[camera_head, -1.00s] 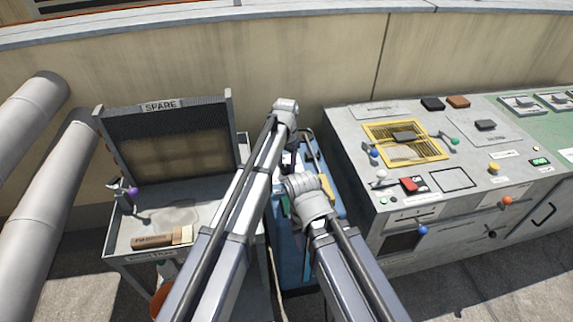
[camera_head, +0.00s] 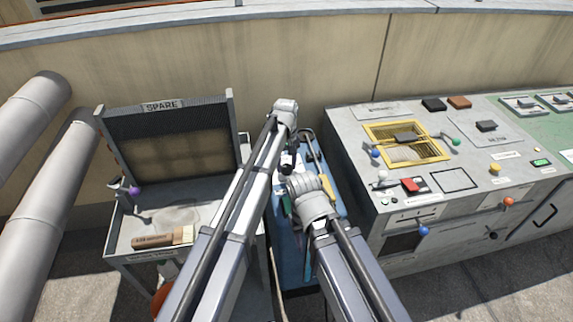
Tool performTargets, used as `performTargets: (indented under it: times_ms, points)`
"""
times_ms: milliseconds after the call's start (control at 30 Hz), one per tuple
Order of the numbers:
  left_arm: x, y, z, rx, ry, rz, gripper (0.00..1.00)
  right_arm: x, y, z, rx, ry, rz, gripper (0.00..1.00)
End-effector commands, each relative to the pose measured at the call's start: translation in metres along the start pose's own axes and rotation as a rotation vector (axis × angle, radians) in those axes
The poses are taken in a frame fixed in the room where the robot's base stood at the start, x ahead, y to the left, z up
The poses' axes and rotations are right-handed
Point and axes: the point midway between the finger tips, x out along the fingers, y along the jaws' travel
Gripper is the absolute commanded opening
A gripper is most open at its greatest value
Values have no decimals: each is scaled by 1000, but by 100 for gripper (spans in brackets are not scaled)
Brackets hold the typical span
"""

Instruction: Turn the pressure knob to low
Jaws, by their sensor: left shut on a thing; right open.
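My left gripper (camera_head: 288,166) is at the end of the higher arm, over the blue cart between the spare rack and the console. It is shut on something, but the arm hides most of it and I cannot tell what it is. My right gripper (camera_head: 306,226) is lower, over the same cart, open and mostly hidden behind its wrist. The console has several knobs, among them a yellow knob (camera_head: 495,168), an orange knob (camera_head: 508,202) and a blue knob (camera_head: 423,231). The labels are too small to read, so I cannot tell which is the pressure knob.
The blue cart (camera_head: 340,203) holds small items partly hidden by my arms. The grey console (camera_head: 350,140) stands to its right, with a yellow-framed grille (camera_head: 380,132). The spare rack (camera_head: 115,243) on the left carries a brush (camera_head: 165,239). Pipes stand at far left.

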Motion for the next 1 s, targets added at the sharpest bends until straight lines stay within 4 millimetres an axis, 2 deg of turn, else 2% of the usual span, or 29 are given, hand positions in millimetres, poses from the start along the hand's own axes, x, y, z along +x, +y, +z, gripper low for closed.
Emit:
performTargets:
  times_ms: [400,933,967,1000]
  points:
    - [0,-1,0,-158,0,0,0,0,0,0,0,0,0,50]
    - [0,-1,0,-177,0,0,0,0,0,0,0,0,0,50]
    - [0,-1,0,-177,0,0,53,0,0,0,0,0,0,50]
    - [0,-1,0,-177,0,0,57,0,0,0,0,0,0,50]
